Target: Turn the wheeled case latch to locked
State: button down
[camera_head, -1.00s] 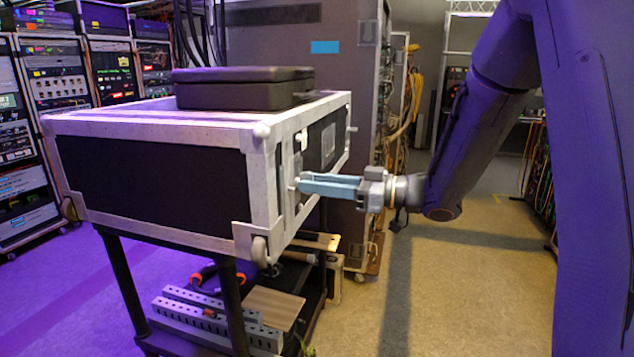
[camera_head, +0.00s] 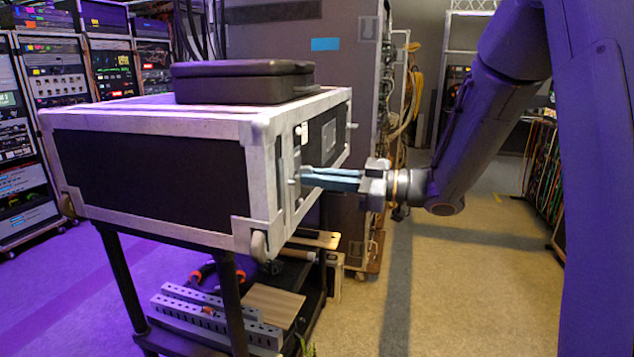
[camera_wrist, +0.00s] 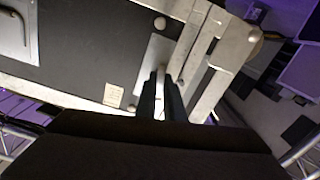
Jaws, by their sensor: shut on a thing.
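The wheeled case (camera_head: 150,222) is a black box with pale metal edging, lying on a dark cart. Its latch (camera_head: 295,180) is on the narrow right-hand face, near the front corner. My gripper (camera_head: 302,178) reaches it from the right with blue-grey fingers shut on the latch. In the wrist view, my gripper's dark fingers (camera_wrist: 164,76) close together over a pale latch plate (camera_wrist: 152,58) beside the metal edging. The fingers hide most of the latch's turning part, and I cannot tell its exact angle.
A black flat case (camera_head: 243,82) lies on top of the wheeled case. The cart's lower shelf holds grey slotted bars (camera_head: 215,318) and a wooden board (camera_head: 273,306). A tall grey cabinet (camera_head: 300,70) stands behind. The floor at right (camera_head: 470,290) is clear.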

jog(key=n+b, duration=1.5)
jog(key=shift+f+n, duration=0.15)
jog(key=shift+n, duration=0.15)
jog(key=shift+b, duration=0.4)
jog(key=c, duration=1.9)
grip_release()
jog(key=shift+o, duration=0.2)
jog(key=shift+s, duration=0.1)
